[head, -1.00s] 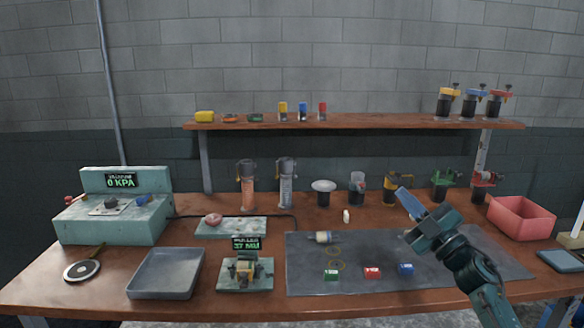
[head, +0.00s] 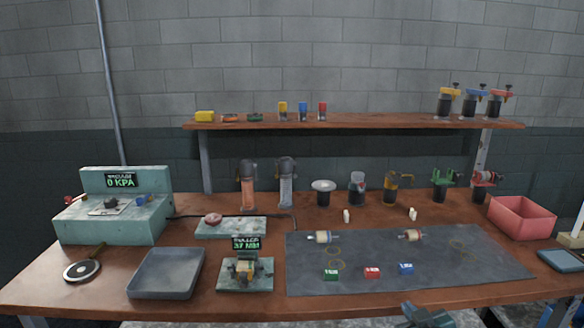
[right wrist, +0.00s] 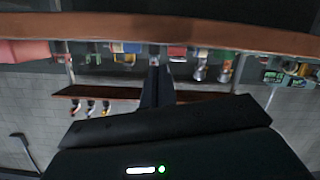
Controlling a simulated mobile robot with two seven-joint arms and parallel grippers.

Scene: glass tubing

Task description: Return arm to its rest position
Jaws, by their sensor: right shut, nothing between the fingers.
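My right gripper (head: 428,315) shows only in part at the bottom edge of the head view, in front of the table's front edge. It is shut and holds nothing. In the right wrist view the dark gripper (right wrist: 157,85) points up toward the table edge, and the picture there is upside down. My left gripper is in neither view.
The wooden table (head: 330,302) bears a dark mat (head: 350,262) with two small cylindrical parts and red, green and blue blocks. A grey tray (head: 166,273), a teal vacuum unit (head: 110,220) and a pink bin (head: 521,217) stand around it. A shelf (head: 350,124) runs behind.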

